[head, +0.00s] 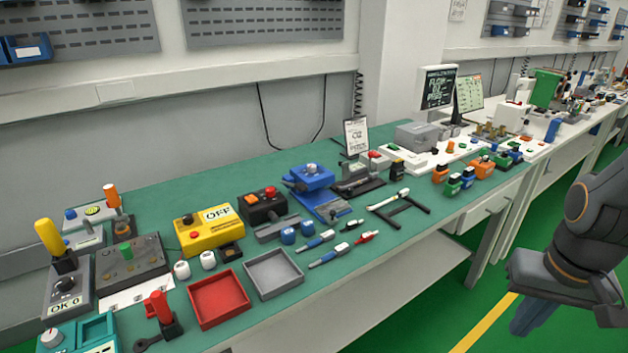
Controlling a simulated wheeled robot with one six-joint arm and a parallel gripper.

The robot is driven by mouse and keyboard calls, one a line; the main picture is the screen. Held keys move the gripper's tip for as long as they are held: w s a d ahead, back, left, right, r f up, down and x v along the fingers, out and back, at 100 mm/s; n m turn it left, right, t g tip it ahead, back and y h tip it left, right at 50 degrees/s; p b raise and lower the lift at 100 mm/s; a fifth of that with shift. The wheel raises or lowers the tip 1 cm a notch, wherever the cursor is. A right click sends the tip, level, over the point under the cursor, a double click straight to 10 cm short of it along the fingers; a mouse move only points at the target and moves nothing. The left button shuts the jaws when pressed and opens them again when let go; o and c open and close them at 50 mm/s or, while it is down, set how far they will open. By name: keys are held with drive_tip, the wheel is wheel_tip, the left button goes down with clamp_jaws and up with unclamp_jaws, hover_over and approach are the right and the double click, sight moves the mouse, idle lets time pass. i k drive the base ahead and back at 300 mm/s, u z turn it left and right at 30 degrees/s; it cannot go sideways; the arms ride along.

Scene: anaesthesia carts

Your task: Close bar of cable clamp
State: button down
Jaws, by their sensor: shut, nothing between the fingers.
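No part on the bench can be named with certainty as the cable clamp. A black frame with a pale rod (388,200) lies near the front edge, right of the middle. A blue device on a blue base (318,190) sits behind and left of it. Whether any bar stands open or closed is too small to tell. My gripper (530,318) is at the lower right, in front of the bench and well apart from these parts. It is shut and empty, pointing down over the green floor.
The green bench top (237,172) is crowded along its front. A red tray (219,299) and a grey tray (273,274) stand there, with a yellow OFF box (207,231) behind. Orange, green and blue parts (465,177) sit farther right. A drawer (487,207) is below the bench.

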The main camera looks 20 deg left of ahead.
sight(344, 166)
drive_tip(key=k, duration=0.4)
drive_tip(key=u, duration=1.15)
drive_tip(key=i, duration=0.55)
drive_tip(key=z, duration=0.05)
